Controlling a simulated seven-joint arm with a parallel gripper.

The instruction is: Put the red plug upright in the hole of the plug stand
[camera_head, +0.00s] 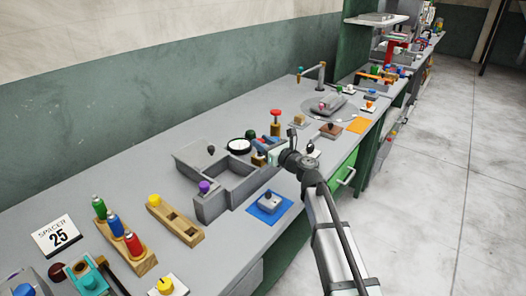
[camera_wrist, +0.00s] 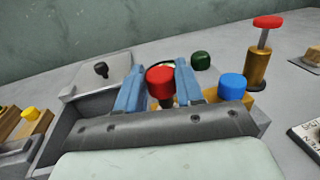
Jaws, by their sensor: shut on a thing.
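In the wrist view, the red plug (camera_wrist: 160,80) is between the two blue fingers of my gripper (camera_wrist: 158,78), which is shut on it. Its round red head faces up, with a dark part just below. Its lower end is hidden by my gripper's body. A wooden block (camera_wrist: 214,95) with a blue plug (camera_wrist: 231,85) in it is right beside the right finger; it looks like the plug stand. No hole shows in it, and I cannot tell whether the red plug touches it. In the head view, my gripper (camera_head: 268,153) is beside this block (camera_head: 258,159).
A grey open box (camera_head: 231,185) with a lid (camera_wrist: 107,73) lies left of my gripper. A red-topped brass post (camera_wrist: 260,62) and a dark green knob (camera_wrist: 201,60) stand behind. Another wooden block (camera_head: 186,229) holds a yellow plug (camera_head: 154,200). A blue mat (camera_head: 268,210) lies in front.

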